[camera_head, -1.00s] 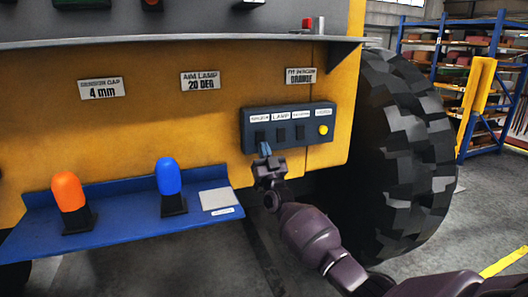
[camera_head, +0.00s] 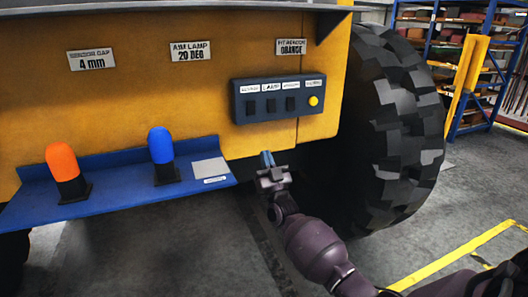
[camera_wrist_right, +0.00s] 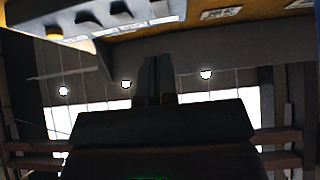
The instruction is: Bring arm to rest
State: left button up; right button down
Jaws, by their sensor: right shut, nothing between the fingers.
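My right gripper (camera_head: 267,160) is shut and empty in the head view. Its fingertips point up, just below the dark switch panel (camera_head: 279,100) and apart from it, near the lower edge of the yellow machine body (camera_head: 130,105). In the right wrist view, the two fingers (camera_wrist_right: 157,78) stand close together with nothing between them. The switch panel (camera_wrist_right: 125,22) shows upside down at the top of that view. My left gripper is in neither view.
A blue shelf (camera_head: 110,187) at left carries an orange beacon (camera_head: 62,162) and a blue beacon (camera_head: 161,146). A large black tyre (camera_head: 395,130) stands right of the gripper. A yellow post (camera_head: 466,78) and blue rack (camera_head: 440,15) stand behind. The floor below is open.

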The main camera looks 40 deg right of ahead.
jog(key=shift+s, duration=0.1)
jog(key=shift+f, duration=0.1)
dwell(0.4)
jog(key=s+a+f+n+g+y, duration=0.25)
jog(key=s+a+f+g, duration=0.2)
jog(key=s+f, duration=0.4)
jog(key=s+a+f+n+g+y, duration=0.2)
jog(key=s+a+f+g+y, duration=0.25)
jog(key=f, duration=0.65)
jog(key=s+a+f+g, duration=0.1)
jog(key=s+a+f, duration=0.1)
jog(key=s, duration=0.4)
jog(key=s+a+f+g+h, duration=0.1)
jog(key=s+f+g, duration=0.1)
jog(key=s+f, duration=0.2)
jog(key=s+a+f+g, duration=0.2)
jog(key=s+f, duration=0.2)
jog(key=s, duration=0.6)
jog(key=shift+a+m, duration=0.3)
jog(key=shift+m, duration=0.15)
jog(key=shift+w, duration=0.1)
